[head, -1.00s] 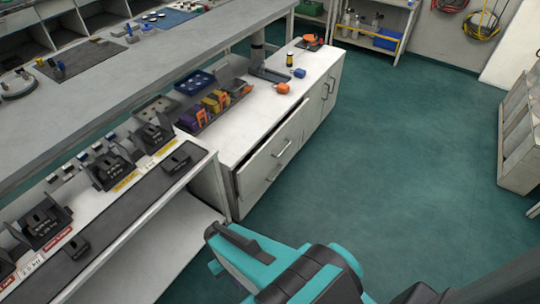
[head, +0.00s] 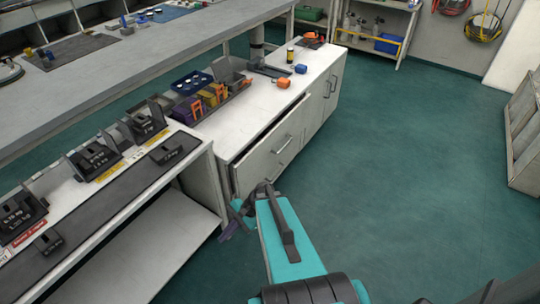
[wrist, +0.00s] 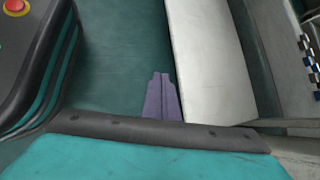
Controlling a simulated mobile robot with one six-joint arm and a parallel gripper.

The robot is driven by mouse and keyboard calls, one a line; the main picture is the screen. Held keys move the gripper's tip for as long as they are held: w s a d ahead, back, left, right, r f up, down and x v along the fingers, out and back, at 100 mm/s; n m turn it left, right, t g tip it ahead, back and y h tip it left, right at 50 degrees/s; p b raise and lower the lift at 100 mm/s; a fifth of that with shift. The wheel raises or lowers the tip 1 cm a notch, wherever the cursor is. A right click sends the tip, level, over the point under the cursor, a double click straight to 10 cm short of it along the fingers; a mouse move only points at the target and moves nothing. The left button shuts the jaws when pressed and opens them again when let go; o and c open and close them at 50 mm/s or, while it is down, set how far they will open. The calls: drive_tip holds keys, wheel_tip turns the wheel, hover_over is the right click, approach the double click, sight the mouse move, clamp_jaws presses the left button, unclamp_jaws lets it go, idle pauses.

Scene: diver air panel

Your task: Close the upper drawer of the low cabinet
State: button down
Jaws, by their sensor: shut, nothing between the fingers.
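The low cabinet (head: 240,128) has a white top and stands in the middle of the head view. Its upper drawer (head: 262,162) sits slightly out, with a dark gap along its top edge. The drawer has a bar handle (head: 283,144). My gripper (head: 227,234) is low beside the cabinet's near end, below the drawer front. Its purple fingers also show in the wrist view (wrist: 161,96), closed together with nothing between them. A pale panel (wrist: 208,60) lies just right of them there; I cannot tell which cabinet part it is. Contact with the cabinet is not clear.
A bench with black weights (head: 95,158) stands at the left, its lower shelf (head: 150,250) near my gripper. The green floor (head: 400,170) to the right is clear.

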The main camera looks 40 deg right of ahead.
drive_tip(key=w+d+r+m+t+b, duration=0.2)
drive_tip(key=w+d+m+t+b, duration=0.25)
drive_tip(key=d, duration=0.65)
drive_tip(key=s+d+r+m+t+h+b, duration=0.1)
drive_tip(key=d+r+m+t+b, duration=0.2)
drive_tip(key=d, duration=0.6)
drive_tip(key=s+d+r+m+t+h+b, duration=0.1)
drive_tip(key=s+d+r+m+t+b, duration=0.1)
drive_tip(key=d, duration=0.7)
drive_tip(key=s+d+r+m+t+h+b, duration=0.2)
drive_tip(key=d+r+m+t+b, duration=0.2)
drive_tip(key=d, duration=0.5)
wheel_tip(320, 180, up, 4)
drive_tip(key=m+t, duration=0.1)
drive_tip(key=m, duration=0.1)
drive_tip(key=shift+s+d+m, duration=0.2)
drive_tip(key=shift+d+m, duration=0.1)
drive_tip(key=shift+m, duration=0.05)
drive_tip(key=shift+w+f, duration=0.1)
drive_tip(key=shift+f, duration=0.05)
drive_tip(key=b, duration=0.5)
approach(263, 144)
drive_tip(key=x, duration=0.3)
drive_tip(key=f+x, duration=0.1)
drive_tip(key=x, duration=0.1)
drive_tip(key=shift+r, duration=0.1)
drive_tip(key=shift+w+a+r, duration=0.1)
drive_tip(key=shift+w, duration=0.55)
